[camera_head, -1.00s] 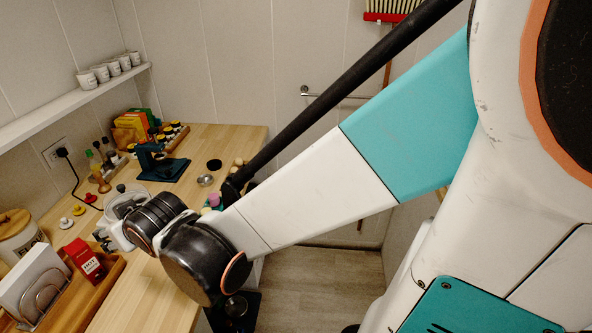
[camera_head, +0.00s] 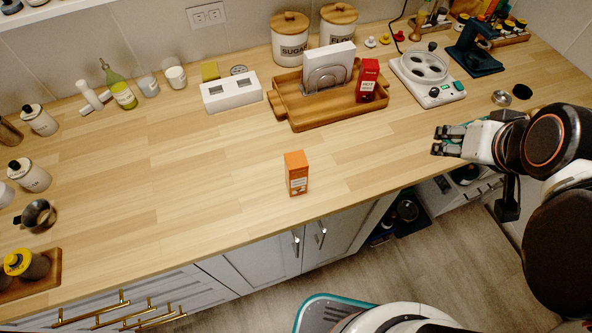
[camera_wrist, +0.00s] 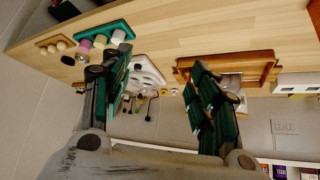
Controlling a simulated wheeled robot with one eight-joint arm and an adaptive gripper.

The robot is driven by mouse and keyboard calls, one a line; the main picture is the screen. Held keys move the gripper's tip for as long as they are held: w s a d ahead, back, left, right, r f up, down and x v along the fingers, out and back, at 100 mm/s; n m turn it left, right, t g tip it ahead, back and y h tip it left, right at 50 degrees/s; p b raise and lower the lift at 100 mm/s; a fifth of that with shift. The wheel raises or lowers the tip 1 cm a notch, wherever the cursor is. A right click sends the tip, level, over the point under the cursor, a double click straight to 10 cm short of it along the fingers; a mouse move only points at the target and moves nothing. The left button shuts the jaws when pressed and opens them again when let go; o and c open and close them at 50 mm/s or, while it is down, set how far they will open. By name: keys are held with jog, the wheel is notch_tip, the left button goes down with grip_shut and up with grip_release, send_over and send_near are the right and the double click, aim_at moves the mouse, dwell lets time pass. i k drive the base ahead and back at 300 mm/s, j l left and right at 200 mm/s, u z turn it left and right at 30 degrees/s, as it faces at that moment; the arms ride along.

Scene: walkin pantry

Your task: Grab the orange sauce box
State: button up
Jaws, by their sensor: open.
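The orange sauce box (camera_head: 296,173) stands upright on the wooden counter (camera_head: 190,175), near its front edge in the middle of the head view. My gripper (camera_head: 447,140) is to the right of the box, above the counter's right part, well apart from it. Its fingers are spread and nothing is between them.
A wooden tray (camera_head: 299,117) with a white napkin holder and a red box (camera_head: 367,80) stands behind the orange box. A white appliance (camera_head: 427,80) is near my gripper. Jars and cups line the left and back. The counter around the orange box is clear.

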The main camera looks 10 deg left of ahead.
aim_at(296, 164)
jog(key=j+u, duration=0.1)
jog(key=u, duration=0.3)
jog(key=j+u, duration=0.1)
jog(key=u, duration=0.25)
jog(key=i+u, duration=0.1)
jog(key=u, duration=0.3)
jog(key=z, duration=0.55)
jog(key=k+j+z, duration=0.35)
jog(key=j, duration=0.25)
jog(key=k+j+z, duration=0.3)
jog(key=k+j, duration=0.35)
jog(key=k, duration=0.2)
jog(key=j, duration=0.2)
